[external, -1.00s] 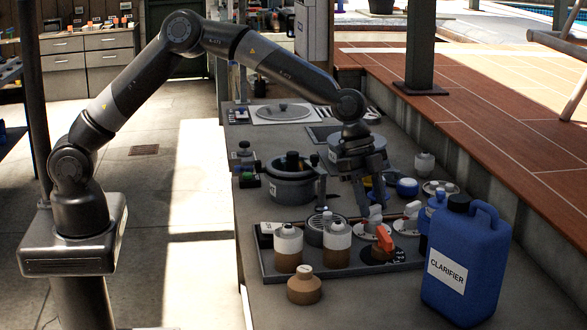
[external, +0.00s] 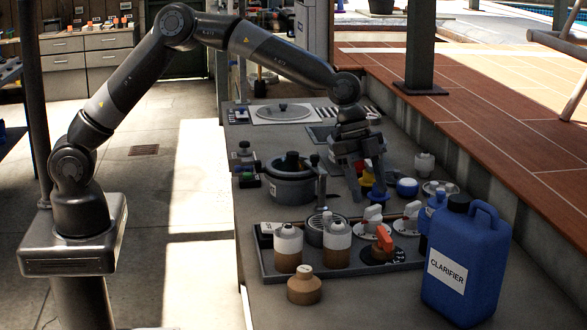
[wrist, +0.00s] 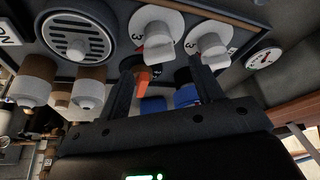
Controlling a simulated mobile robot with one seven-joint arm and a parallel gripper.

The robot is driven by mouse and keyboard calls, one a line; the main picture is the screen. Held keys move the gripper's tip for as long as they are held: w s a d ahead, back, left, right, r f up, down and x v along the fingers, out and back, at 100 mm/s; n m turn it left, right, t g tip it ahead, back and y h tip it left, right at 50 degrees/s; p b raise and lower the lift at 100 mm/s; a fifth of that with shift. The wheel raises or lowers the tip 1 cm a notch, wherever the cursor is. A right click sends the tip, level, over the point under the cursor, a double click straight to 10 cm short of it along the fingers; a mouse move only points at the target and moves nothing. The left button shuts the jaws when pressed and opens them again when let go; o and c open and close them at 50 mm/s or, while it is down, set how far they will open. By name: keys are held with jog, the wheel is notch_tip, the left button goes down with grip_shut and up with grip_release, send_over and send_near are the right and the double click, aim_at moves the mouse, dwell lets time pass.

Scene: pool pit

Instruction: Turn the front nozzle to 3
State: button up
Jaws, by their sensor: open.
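Two white knobs on white dials, a left one (external: 375,213) and a right one (external: 412,210), stand on a dark panel (external: 277,276). An orange handle (external: 384,237) on a black dial sits in front of them. I cannot tell which of these is the front nozzle. In the wrist view the left knob (wrist: 158,42) and right knob (wrist: 212,47) each have a "3" on the dial, and the orange handle (wrist: 143,78) lies near my left finger. My gripper (external: 368,198) is open and empty, above and behind the knobs; its fingertips (wrist: 165,68) show apart.
Two brown-and-white bottles (external: 288,249) and a round drain (external: 327,229) are on the panel's left. A small brown jar (external: 304,287) stands in front. A blue clarifier jug (external: 465,260) stands at the right. A pot (external: 290,188) is left of my gripper.

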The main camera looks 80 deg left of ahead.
jog(key=v, duration=0.7)
jog(key=shift+r, duration=0.2)
jog(key=s+a+r+n+t+y, duration=0.1)
jog(key=s+a+r+n, duration=0.2)
jog(key=s, duration=0.4)
jog(key=s+a+r+n+y, duration=0.1)
jog(key=s+a+r+y, duration=0.1)
jog(key=s+a+r, duration=0.45)
jog(key=s+a+n+t+y, duration=0.1)
jog(key=s+a+n, duration=0.1)
jog(key=s, duration=0.7)
jog(key=s+a+f+n, duration=0.1)
jog(key=s+a+n, duration=0.1)
jog(key=s, duration=0.4)
jog(key=s+a+f+n, duration=0.1)
jog(key=s+a+n, duration=0.1)
jog(key=s, duration=0.5)
jog(key=s+a+f+n+t, duration=0.1)
jog(key=s+a+n, duration=0.1)
jog(key=s+a, duration=0.2)
jog(key=shift+s+a+f, duration=0.25)
jog(key=shift+s+a, duration=0.05)
jog(key=shift+s, duration=0.95)
